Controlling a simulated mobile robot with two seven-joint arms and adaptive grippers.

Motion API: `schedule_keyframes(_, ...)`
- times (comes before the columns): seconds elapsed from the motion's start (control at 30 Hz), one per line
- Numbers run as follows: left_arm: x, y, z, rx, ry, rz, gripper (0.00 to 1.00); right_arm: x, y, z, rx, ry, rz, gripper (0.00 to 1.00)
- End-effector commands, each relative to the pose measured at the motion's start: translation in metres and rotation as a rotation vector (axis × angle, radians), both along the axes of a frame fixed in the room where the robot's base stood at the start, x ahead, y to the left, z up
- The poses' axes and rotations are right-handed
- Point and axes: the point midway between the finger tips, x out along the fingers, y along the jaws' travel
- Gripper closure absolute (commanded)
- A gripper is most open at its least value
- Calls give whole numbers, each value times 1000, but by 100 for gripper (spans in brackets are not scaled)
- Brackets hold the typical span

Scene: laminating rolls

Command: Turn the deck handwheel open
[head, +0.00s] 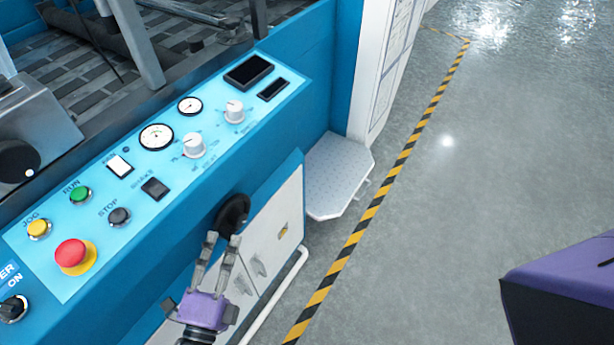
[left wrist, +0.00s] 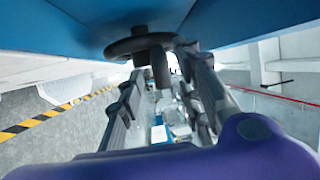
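The black deck handwheel (head: 233,212) sits on the front face of the blue machine, below the sloped control panel. In the left wrist view the handwheel (left wrist: 138,43) is seen nearly edge-on, with a short dark grip (left wrist: 160,68) sticking out from it. My left gripper (head: 222,239) is just in front of the wheel, its fingertips at the wheel's lower edge. In the left wrist view its fingers (left wrist: 162,80) are apart, with the grip showing between them; I cannot tell whether they touch it. My right gripper is not in view.
The panel (head: 170,195) carries dials, knobs, coloured buttons and a red emergency stop (head: 72,255). White cabinet doors (head: 275,235) lie below the wheel. A pale step plate (head: 338,175) juts out beyond them. The grey floor right of the striped line (head: 380,195) is mostly clear.

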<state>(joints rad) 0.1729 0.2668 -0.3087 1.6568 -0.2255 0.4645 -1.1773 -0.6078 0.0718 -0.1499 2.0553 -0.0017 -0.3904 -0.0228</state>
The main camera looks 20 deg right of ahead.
Motion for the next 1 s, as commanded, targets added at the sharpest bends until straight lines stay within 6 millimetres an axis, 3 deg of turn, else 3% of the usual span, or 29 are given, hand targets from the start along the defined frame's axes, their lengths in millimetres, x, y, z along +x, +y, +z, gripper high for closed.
schedule_keyframes(0.4,10,-6,1,0,1,0,67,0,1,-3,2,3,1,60)
schedule_keyframes(0.67,9,-6,1,0,2,0,100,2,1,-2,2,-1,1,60)
schedule_keyframes(1.0,8,-6,-6,-26,-12,0,100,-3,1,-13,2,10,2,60)
